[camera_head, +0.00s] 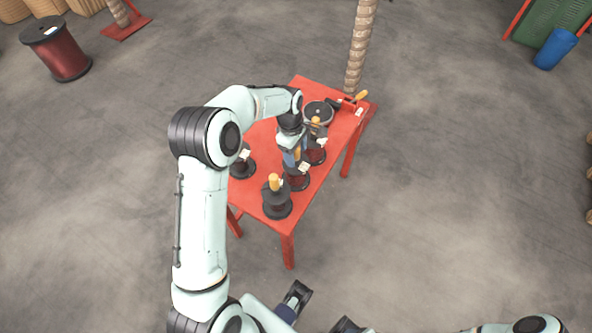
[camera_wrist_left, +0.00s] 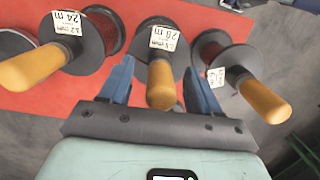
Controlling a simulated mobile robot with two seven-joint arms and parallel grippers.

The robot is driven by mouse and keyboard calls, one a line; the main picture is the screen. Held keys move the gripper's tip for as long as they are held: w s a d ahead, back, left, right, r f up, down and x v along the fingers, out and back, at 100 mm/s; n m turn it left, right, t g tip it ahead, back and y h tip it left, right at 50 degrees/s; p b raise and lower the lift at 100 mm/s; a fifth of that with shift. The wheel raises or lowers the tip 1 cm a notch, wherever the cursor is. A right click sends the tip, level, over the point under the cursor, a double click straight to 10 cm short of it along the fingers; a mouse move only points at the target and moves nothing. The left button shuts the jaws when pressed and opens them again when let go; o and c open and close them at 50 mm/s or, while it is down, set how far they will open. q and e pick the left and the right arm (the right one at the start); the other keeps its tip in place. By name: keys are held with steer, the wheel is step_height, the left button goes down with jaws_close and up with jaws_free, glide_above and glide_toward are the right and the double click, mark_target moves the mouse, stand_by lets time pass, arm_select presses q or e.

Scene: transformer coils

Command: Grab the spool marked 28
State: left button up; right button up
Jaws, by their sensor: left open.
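The spool marked 28 shows in the left wrist view (camera_wrist_left: 161,84) as a black-flanged spool with a white tag and an orange handle pointing at the camera. In the head view this spool (camera_head: 298,183) appears to be in the row on the red table, partly hidden by my left arm. My left gripper (camera_head: 295,158) is open above it. In the left wrist view the blue fingers of the gripper (camera_wrist_left: 161,86) stand on either side of the handle, with gaps showing.
A spool tagged 24 (camera_wrist_left: 70,45) stands left of it in the wrist view, and another spool (camera_wrist_left: 238,75) stands close on the right. The red table (camera_head: 262,135) holds further spools, including one at the near end (camera_head: 277,205). Floor around the table is clear.

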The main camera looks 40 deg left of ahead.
arm_select(q)
steer(key=shift+f, duration=0.6)
jaws_close()
steer(key=shift+w+r, duration=0.1)
